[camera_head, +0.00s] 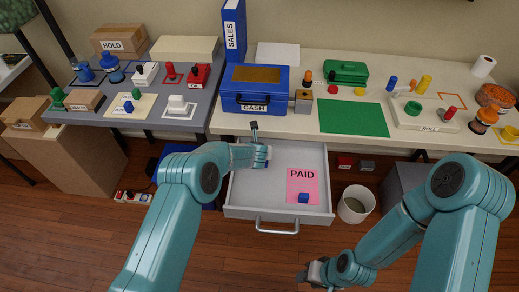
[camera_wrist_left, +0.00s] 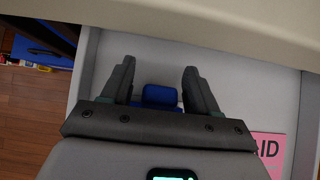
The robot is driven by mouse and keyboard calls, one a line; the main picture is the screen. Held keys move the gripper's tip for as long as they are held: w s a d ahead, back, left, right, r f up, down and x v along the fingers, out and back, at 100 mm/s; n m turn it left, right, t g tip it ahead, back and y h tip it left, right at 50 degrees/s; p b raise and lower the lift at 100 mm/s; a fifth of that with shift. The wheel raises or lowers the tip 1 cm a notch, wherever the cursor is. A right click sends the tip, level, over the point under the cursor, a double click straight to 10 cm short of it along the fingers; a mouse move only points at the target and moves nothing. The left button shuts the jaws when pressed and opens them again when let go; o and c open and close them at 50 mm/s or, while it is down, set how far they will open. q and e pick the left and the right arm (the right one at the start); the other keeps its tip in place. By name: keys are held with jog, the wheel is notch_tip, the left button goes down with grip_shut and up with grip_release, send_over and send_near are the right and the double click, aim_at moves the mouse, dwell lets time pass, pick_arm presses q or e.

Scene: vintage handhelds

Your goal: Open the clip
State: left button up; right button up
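I cannot make out a clip for certain in either view. My left gripper (camera_head: 262,155) is over the back left of the open grey drawer (camera_head: 240,205), just below the table's front edge. In the left wrist view the left gripper (camera_wrist_left: 159,72) has its fingers apart, with a small blue object (camera_wrist_left: 160,94) showing between them. Whether they touch it, I cannot tell; its lower part is hidden by the gripper. My right gripper (camera_head: 316,272) is low over the floor in front of the drawer, and its fingers are too small to read.
The drawer holds a pink PAID sheet (camera_head: 296,180) with a blue block (camera_head: 303,198) on it. A blue CASH box (camera_head: 252,92) and a green mat (camera_head: 353,119) lie on the table above. A white bin (camera_head: 355,205) stands right of the drawer.

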pick_arm(q)
jog(key=shift+s+r, duration=0.1)
jog(key=shift+r, duration=0.05)
jog(key=b+v, duration=0.2)
jog(key=v, duration=1.4)
jog(key=shift+b, duration=0.35)
